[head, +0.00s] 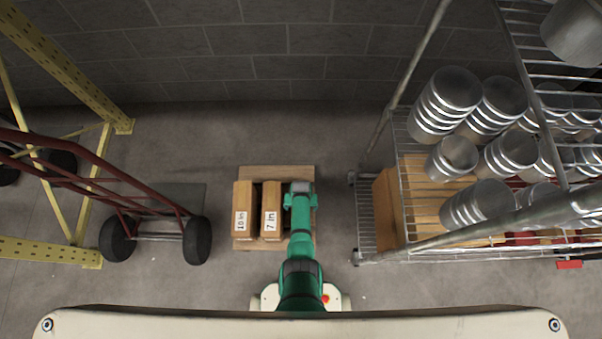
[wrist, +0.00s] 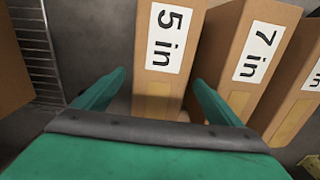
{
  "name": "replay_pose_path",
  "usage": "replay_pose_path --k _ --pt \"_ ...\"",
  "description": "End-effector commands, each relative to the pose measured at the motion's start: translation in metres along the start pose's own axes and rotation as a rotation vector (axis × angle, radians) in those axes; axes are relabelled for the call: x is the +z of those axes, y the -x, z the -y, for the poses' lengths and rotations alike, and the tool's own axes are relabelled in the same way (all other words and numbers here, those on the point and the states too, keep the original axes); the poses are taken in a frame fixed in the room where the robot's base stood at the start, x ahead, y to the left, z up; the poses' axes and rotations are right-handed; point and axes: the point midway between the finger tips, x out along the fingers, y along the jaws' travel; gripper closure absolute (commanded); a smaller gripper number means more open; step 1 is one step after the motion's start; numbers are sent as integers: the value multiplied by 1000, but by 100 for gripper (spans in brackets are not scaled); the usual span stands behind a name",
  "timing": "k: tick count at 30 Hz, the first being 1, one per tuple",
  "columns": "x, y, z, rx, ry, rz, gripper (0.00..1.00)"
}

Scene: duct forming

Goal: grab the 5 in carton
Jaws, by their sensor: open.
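The 5 in carton (wrist: 165,85) is a tall brown box with a white "5 in" label, upright in the middle of the wrist view. My gripper (wrist: 160,78) is open, with one green finger on each side of this carton in the picture. I cannot tell whether the fingers touch it or how deep they reach. In the head view my gripper (head: 300,196) and arm cover the carton's place at the right end of the row. The 7 in carton (head: 271,200) stands left of it; it also shows right of the 5 in carton in the wrist view (wrist: 245,60).
The 10 in carton (head: 243,200) stands at the left end of the row. The cartons stand on a wooden pallet (head: 275,172). A red hand truck (head: 110,200) is to the left. A wire rack (head: 365,240) with metal duct pieces is to the right. A block wall is behind.

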Motion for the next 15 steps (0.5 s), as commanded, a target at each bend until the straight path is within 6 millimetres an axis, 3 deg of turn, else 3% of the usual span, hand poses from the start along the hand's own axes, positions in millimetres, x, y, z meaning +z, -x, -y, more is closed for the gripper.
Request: replay_pose_path --k 6,15 --pt "0 -17 0 0 0 2 11" --pt "0 -22 0 0 0 0 11"
